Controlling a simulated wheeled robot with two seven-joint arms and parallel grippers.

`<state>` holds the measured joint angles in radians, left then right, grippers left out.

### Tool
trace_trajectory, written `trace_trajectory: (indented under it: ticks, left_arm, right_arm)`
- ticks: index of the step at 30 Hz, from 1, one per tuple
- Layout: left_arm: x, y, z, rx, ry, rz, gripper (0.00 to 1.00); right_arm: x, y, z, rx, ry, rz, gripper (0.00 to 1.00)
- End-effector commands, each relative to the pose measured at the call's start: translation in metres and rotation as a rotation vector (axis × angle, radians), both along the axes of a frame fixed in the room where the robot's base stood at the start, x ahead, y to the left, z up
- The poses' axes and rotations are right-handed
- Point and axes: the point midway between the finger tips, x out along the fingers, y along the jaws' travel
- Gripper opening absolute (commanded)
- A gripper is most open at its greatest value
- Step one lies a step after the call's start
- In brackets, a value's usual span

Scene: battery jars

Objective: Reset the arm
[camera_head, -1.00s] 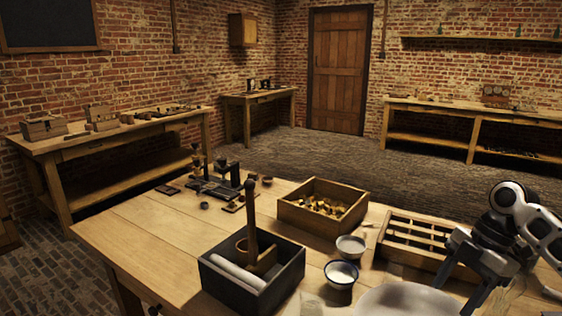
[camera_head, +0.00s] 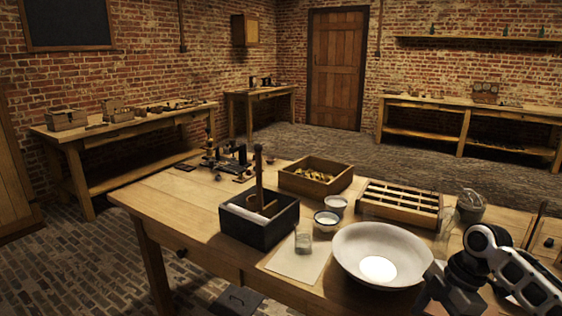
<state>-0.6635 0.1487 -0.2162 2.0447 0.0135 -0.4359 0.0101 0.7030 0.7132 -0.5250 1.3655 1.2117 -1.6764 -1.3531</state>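My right arm comes in at the lower right. Its gripper (camera_head: 445,302) is at the bottom edge, in front of the right side of a large white bowl (camera_head: 352,262). The fingers look apart with nothing seen between them, though their tips are partly cut off by the frame. My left gripper is not in view.
The wooden table (camera_head: 165,205) holds a black box (camera_head: 255,232) with an upright wooden handle, a crate (camera_head: 303,184) of brass pieces, a slotted wooden rack (camera_head: 400,213), two small bowls (camera_head: 326,220), a glass jar (camera_head: 303,240) on a pale sheet (camera_head: 297,266) and another jar (camera_head: 470,207). The left tabletop is clear.

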Motion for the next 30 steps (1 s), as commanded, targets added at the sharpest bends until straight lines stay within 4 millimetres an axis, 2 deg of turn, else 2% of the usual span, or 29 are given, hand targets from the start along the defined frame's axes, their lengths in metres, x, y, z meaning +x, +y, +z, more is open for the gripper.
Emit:
trace_trajectory:
  ticks: [1, 3, 8, 12, 15, 19, 24, 30]
  left_arm:
    - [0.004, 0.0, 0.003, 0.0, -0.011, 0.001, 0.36]
    - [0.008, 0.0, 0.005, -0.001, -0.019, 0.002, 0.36]
    - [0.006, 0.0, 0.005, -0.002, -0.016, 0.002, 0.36]
    - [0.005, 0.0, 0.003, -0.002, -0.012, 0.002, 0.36]
    - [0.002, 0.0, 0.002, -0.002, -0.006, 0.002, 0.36]
    - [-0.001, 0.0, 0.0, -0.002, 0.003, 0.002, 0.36]
    - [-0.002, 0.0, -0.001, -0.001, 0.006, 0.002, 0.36]
    - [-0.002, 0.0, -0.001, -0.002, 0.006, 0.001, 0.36]
  right_arm:
    - [-0.004, 0.01, -0.016, -0.002, -0.001, -0.028, 0.57]
    - [-0.008, 0.022, -0.036, -0.005, -0.013, -0.081, 0.57]
    - [-0.025, 0.057, -0.086, 0.007, -0.052, -0.237, 0.57]
    - [-0.056, 0.099, -0.134, 0.072, -0.107, -0.455, 0.57]
    - [-0.086, 0.127, -0.156, 0.158, -0.155, -0.659, 0.57]
    - [-0.126, 0.149, -0.162, 0.293, -0.212, -0.931, 0.57]
    - [-0.169, 0.152, -0.147, 0.448, -0.279, -1.209, 0.57]
    - [-0.191, 0.146, -0.131, 0.538, -0.326, -1.347, 0.57]
